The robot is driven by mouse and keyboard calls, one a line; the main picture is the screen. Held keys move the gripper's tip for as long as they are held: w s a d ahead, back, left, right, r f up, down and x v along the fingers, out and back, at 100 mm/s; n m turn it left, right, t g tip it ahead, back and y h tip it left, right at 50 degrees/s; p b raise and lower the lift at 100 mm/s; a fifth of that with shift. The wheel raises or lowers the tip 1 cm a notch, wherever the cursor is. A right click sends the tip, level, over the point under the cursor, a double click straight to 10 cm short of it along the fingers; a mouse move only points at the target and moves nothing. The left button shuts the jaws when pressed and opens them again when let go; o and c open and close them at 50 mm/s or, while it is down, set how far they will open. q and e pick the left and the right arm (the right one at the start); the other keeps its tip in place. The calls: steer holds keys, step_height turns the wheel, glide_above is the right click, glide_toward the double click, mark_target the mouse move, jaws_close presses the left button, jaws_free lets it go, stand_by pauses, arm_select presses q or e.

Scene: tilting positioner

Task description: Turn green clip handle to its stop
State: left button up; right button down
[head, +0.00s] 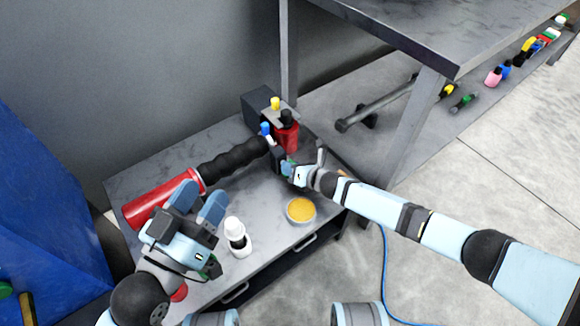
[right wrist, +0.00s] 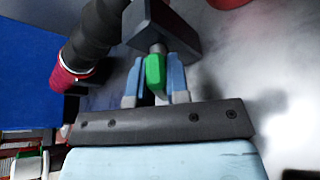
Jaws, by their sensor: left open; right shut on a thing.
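The green clip handle (right wrist: 155,75) sits on a short grey shaft below a dark block (right wrist: 163,28) in the right wrist view. My right gripper (right wrist: 154,88) is shut on it, with one blue finger on each side. In the head view my right gripper (head: 287,167) is beside the dark fixture on the low table, and its fingers mostly hide the handle. My left gripper (head: 205,194) is open and empty at the left, in front of the red cylinder.
A red cylinder (head: 150,208) with a black ribbed hose (head: 232,160) lies along the table (head: 262,196). A white bottle (head: 237,238) and a dish of yellow material (head: 301,210) stand near the front edge. A red bottle (head: 288,137) stands behind my right gripper. A taller table (head: 430,30) is at the right.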

stand_by(0.3)
steer(key=c, duration=1.1)
jaws_free()
steer(key=shift+s+d+r+p, duration=0.15)
steer(key=shift+s+d+p, duration=0.15)
steer(key=shift+s+d, duration=0.1)
steer(key=p+v, duration=0.1)
steer(key=v, duration=0.2)
steer(key=shift+d+r, duration=0.1)
arm_select(q)
steer(key=shift+a+f+g+y+p, duration=0.4)
steer(key=shift+f+p, duration=0.1)
steer(key=shift+f, duration=0.3)
steer(key=shift+a+f+g+y+p, duration=0.35)
steer(key=shift+f+y+p, duration=0.1)
steer(key=shift+f, duration=0.35)
steer(key=shift+a+f+g+y+p, duration=0.35)
steer(key=shift+f+p, duration=0.15)
steer(key=shift+f, duration=0.3)
arm_select(e)
steer(key=v, duration=0.9)
steer(key=shift+s+d, duration=0.2)
steer(key=shift+s, duration=0.05)
